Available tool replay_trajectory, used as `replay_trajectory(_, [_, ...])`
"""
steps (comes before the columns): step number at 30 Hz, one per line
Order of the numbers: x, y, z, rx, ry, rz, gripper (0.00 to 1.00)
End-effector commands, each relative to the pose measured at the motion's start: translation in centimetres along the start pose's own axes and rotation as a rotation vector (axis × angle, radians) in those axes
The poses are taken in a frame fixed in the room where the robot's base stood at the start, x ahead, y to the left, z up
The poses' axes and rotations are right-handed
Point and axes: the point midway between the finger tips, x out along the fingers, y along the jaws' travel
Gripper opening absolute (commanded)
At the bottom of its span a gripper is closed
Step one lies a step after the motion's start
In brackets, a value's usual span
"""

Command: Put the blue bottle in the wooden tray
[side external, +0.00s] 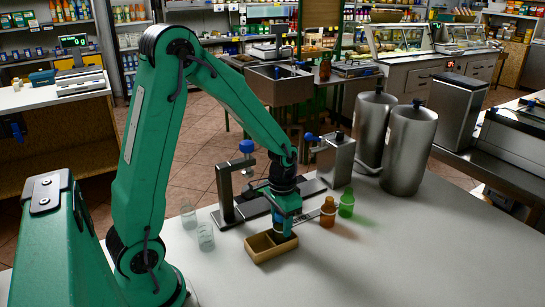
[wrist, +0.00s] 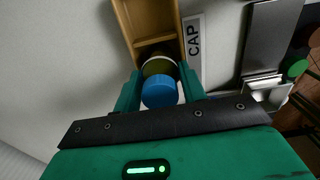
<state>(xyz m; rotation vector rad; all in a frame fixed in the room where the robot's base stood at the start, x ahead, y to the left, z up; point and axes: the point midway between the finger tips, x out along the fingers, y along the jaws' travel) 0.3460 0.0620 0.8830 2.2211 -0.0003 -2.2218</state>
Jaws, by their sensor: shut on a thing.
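The wooden tray (side external: 262,252) is a small light-brown box on the counter, with a divider between two compartments. It also shows in the wrist view (wrist: 130,28). My gripper (side external: 283,228) points down over the tray's right end and is shut on the blue bottle. In the wrist view, the blue top of the bottle (wrist: 160,91) sits between my green fingers (wrist: 161,88), over the tray's near compartment. A pale-rimmed, dark olive round shape (wrist: 158,66) shows just beyond it. The bottle's base is hidden, so I cannot tell whether it touches the tray floor.
An orange bottle (side external: 327,213) and a green bottle (side external: 346,203) stand right of the tray. Clear glass containers (side external: 205,236) stand to its left. A dark metal stand with a blue knob (side external: 246,147) is close behind. The counter in front is clear.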

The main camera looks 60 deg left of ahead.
Motion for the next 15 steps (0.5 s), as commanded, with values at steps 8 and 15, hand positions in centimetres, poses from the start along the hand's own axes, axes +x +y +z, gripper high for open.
replay_trajectory(8, [0.22,0.00,0.00,0.000,0.000,0.000,0.51])
replay_trajectory(15, [0.21,0.00,-0.01,0.000,0.000,0.000,0.66])
